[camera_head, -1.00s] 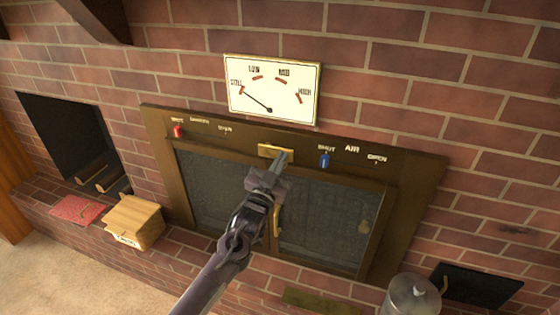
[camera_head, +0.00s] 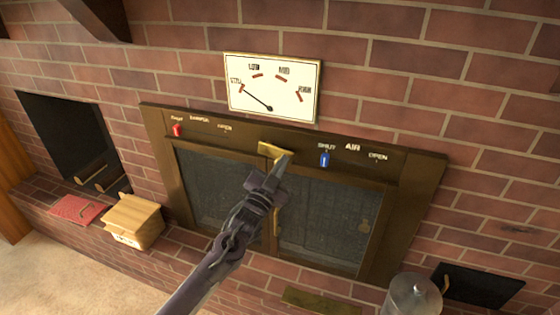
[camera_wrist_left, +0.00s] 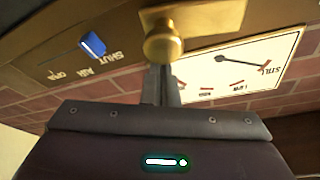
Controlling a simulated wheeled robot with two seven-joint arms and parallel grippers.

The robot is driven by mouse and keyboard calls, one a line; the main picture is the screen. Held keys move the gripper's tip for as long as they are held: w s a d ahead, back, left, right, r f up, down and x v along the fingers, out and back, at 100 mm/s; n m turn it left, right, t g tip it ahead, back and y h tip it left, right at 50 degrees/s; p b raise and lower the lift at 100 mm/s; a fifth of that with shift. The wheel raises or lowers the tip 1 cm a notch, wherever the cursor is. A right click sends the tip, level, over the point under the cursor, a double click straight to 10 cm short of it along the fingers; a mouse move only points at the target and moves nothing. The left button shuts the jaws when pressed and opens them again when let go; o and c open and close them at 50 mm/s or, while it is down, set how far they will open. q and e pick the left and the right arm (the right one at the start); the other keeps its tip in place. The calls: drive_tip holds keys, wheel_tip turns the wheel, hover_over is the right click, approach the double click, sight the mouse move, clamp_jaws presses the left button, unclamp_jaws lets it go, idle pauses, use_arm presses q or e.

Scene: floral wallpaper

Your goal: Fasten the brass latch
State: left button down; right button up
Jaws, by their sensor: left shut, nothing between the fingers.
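The brass latch (camera_head: 268,149) sits on the dark frame above the glass doors (camera_head: 325,220), near the middle of the top rail. It also shows in the left wrist view (camera_wrist_left: 212,20) as a brass plate with a round knob. My left gripper (camera_head: 287,157) is shut and empty, with its fingertips at the lower right end of the latch and hiding part of it. In the left wrist view its fingers (camera_wrist_left: 162,75) point at the knob; I cannot tell whether they touch it. My right gripper is not in view.
A blue slider (camera_head: 324,160) is close on the right of the latch and a red slider (camera_head: 178,130) is further left. A white gauge (camera_head: 272,88) is above. A wooden box (camera_head: 133,222) stands on the left ledge and a metal canister (camera_head: 412,296) at lower right.

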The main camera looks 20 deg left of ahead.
use_arm(q)
drive_tip(key=a+f+m+g+h+b, duration=0.2)
drive_tip(key=f+m, duration=0.6)
drive_tip(key=m, duration=0.6)
drive_tip(key=shift+a+m+g+b, duration=0.4)
drive_tip(key=shift+a+g+b, duration=0.4)
drive_tip(key=shift+a+g, duration=0.5)
drive_tip(key=shift+w+a, duration=0.1)
drive_tip(key=shift+a, duration=0.2)
